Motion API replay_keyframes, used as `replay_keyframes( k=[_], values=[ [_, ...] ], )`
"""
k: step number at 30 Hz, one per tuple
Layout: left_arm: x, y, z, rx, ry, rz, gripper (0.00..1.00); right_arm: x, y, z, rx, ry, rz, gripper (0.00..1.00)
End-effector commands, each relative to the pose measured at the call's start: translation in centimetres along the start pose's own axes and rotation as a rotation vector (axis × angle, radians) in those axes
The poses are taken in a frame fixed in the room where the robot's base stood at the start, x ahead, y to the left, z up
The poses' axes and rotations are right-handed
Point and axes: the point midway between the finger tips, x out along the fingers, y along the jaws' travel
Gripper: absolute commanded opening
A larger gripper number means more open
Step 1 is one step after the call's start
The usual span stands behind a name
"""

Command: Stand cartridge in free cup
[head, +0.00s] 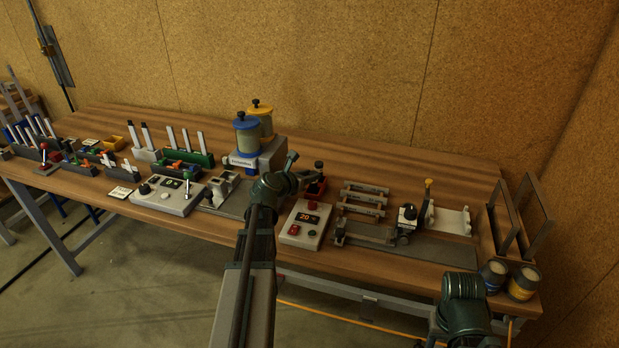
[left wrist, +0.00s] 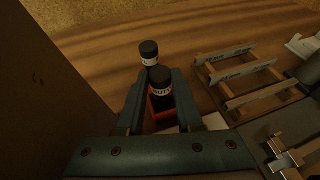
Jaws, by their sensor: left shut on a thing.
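My left gripper (left wrist: 158,105) is shut on a cartridge (left wrist: 161,78) with a black cap and a pale printed label. In the head view the left gripper (head: 309,181) is at the red holder, behind the control box. The red holder (left wrist: 157,112) shows between the fingers, under and around the held cartridge; whether the cartridge is seated in a cup cannot be told. A second black-capped cartridge (left wrist: 149,55) with a white label stands upright just beyond it. The fingers hide the cups and the cartridge's lower end. My right gripper is not in view.
A grey control box reading 20 (head: 305,226) stands in front of the holder. A slatted metal rack (head: 364,199) is to its right. A blue-lidded canister (head: 246,136) and a yellow-lidded one stand behind left. Bare wood lies behind the rack.

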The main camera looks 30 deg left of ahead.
Motion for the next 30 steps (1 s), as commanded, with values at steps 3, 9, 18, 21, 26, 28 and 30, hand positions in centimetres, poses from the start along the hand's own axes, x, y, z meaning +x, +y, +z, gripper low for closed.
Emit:
replay_keyframes(
  k=[3,9,18,21,26,28,30],
  values=[
    [0.1,0.0,-0.2,0.0,0.0,0.0,0.4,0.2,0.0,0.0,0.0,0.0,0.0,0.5],
    [0.1,0.0,-0.2,0.0,0.0,0.0,0.65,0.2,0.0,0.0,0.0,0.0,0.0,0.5],
    [-0.1,0.0,0.2,0.0,0.0,0.0,0.65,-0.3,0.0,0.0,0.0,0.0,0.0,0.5],
    [-1.6,0.0,0.2,-0.002,0.0,0.002,0.65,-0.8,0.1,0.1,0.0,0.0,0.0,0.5],
    [-5.1,-0.1,0.3,-0.002,0.0,0.003,0.65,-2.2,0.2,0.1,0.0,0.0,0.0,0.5],
    [-6.6,-0.2,0.3,-0.001,0.0,0.003,0.65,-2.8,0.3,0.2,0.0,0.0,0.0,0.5],
    [-7.9,-0.1,0.3,-0.001,0.001,0.003,0.65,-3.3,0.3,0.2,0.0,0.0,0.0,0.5]
  ],
)
